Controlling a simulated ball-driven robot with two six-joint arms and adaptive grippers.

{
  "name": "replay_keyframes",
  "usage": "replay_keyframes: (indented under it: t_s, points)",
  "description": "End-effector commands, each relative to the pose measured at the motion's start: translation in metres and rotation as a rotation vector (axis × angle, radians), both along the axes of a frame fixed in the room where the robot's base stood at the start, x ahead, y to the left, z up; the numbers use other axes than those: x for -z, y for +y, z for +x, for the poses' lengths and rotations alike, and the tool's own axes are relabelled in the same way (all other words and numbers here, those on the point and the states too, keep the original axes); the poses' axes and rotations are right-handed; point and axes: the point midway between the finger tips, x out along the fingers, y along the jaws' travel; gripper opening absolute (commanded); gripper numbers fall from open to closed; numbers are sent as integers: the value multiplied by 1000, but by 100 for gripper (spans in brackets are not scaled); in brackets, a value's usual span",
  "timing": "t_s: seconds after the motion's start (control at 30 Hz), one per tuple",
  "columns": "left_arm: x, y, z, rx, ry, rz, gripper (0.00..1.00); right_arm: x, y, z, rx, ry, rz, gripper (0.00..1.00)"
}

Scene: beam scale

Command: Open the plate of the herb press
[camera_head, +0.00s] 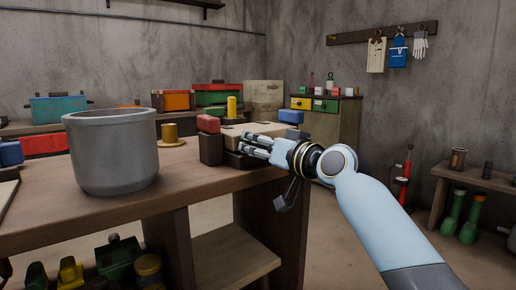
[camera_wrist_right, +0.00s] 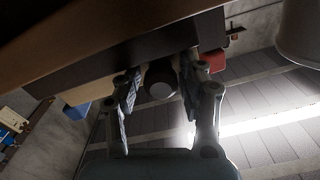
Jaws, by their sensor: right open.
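The herb press (camera_head: 258,129) appears to be the low dark block with a pale wooden top at the right end of the bench. My right gripper (camera_head: 258,146) reaches in from the right at its near side, fingers pointing left. In the right wrist view the open fingers (camera_wrist_right: 160,88) stand on either side of a dark, round-ended knob (camera_wrist_right: 161,89), with the press's dark and pale slabs (camera_wrist_right: 130,55) just beyond. I cannot tell whether the fingers touch the knob. The plate looks flat; its hinge is hidden. My left gripper is not in view.
A large grey pot (camera_head: 110,150) stands on the wooden bench (camera_head: 215,180) to the left. A red block (camera_head: 208,124), a yellow cylinder (camera_head: 232,107) and a blue block (camera_head: 291,117) are near the press.

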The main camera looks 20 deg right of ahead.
Motion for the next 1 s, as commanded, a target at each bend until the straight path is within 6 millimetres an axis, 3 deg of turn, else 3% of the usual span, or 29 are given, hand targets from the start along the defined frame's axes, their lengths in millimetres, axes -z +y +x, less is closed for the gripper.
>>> replay_keyframes:
  t_s: [0.23,0.53,0.93,1.0]
  points:
    - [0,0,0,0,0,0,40,0,0,0,0,0,0,39]
    - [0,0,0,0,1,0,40,0,0,0,1,0,-1,0]
    - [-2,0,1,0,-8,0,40,-1,0,0,1,3,-2,0]
    - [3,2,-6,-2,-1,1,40,-3,0,0,1,6,-4,0]
